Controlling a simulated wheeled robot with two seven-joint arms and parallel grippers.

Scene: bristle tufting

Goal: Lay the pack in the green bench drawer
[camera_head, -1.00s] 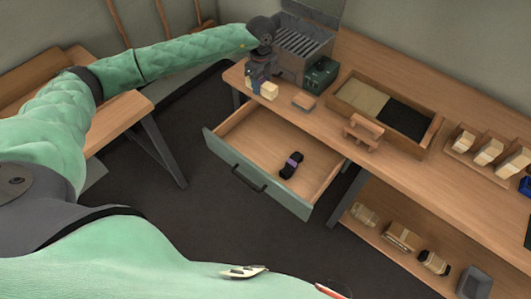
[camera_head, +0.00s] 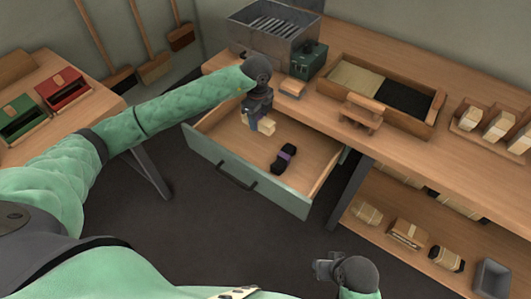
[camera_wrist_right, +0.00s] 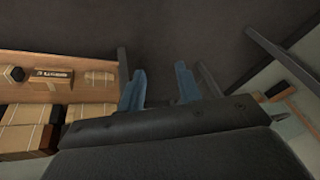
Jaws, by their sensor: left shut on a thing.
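The green-fronted bench drawer (camera_head: 280,196) is pulled open. A dark pack with a purple band (camera_head: 284,158) lies on its floor, towards the right. My left gripper (camera_head: 257,121) is over the back of the drawer, pointing down, shut on a small pale pack (camera_head: 267,126). I cannot tell if the pale pack touches the drawer floor. My right gripper (camera_head: 325,268) is low in front of the bench, well away from the drawer. In the right wrist view its two blue fingers (camera_wrist_right: 160,88) are apart with nothing between them.
On the bench (camera_head: 325,107) stand a metal grated box (camera_head: 270,40), a dark green box (camera_head: 309,62), a two-part wooden tray (camera_head: 438,104) and a wooden stand (camera_head: 361,113). Wrapped packs (camera_head: 408,233) and a grey bin (camera_head: 492,278) are on the lower shelf. The drawer's front left is clear.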

